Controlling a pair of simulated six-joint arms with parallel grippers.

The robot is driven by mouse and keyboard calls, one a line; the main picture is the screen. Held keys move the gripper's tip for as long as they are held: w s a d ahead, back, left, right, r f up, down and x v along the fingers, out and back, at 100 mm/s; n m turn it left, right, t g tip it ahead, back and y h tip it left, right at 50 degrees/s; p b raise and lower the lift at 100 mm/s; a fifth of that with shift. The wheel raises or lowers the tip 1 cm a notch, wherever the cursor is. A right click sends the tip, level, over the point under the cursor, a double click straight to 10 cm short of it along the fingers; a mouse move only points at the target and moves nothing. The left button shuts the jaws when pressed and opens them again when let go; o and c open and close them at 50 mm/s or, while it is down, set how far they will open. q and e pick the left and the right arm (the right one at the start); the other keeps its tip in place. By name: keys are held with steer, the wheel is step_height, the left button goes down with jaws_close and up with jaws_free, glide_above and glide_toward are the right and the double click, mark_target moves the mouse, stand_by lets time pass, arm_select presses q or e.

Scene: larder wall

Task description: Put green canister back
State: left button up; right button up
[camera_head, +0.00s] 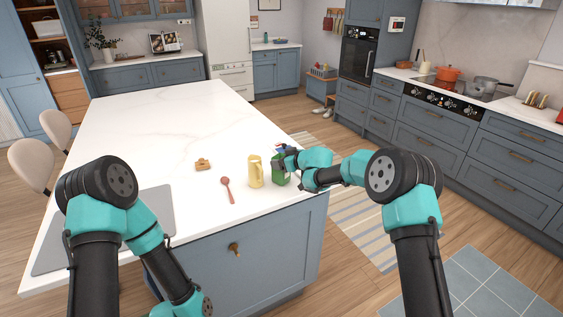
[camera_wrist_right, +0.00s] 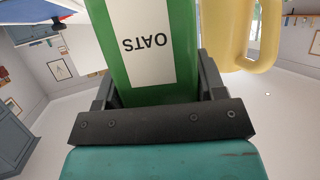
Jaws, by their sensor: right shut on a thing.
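The green canister (camera_head: 279,172) is at the right front corner of the white island top, beside a yellow jug. My right gripper (camera_head: 283,161) is shut on it. In the right wrist view the canister (camera_wrist_right: 180,75) fills the space between the fingers, with its white OATS label upside down. I cannot tell whether its base touches the counter. My left arm bends down in front of the island, and its gripper is not in view.
The yellow jug (camera_head: 255,171) stands just left of the canister. A red spoon (camera_head: 227,187) and a small wooden item (camera_head: 203,164) lie further left. A grey mat (camera_head: 160,205) lies on the left front. The island's far part is clear.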

steer(key=shift+f, duration=0.15)
steer(key=o, duration=1)
steer(key=shift+o, duration=0.2)
steer(key=shift+s+d+r, duration=0.1)
steer(key=shift+d+r, duration=0.05)
steer(key=shift+r, duration=0.05)
steer(key=v, duration=1.1)
steer(key=shift+s+d, duration=0.2)
steer(key=shift+d, duration=0.1)
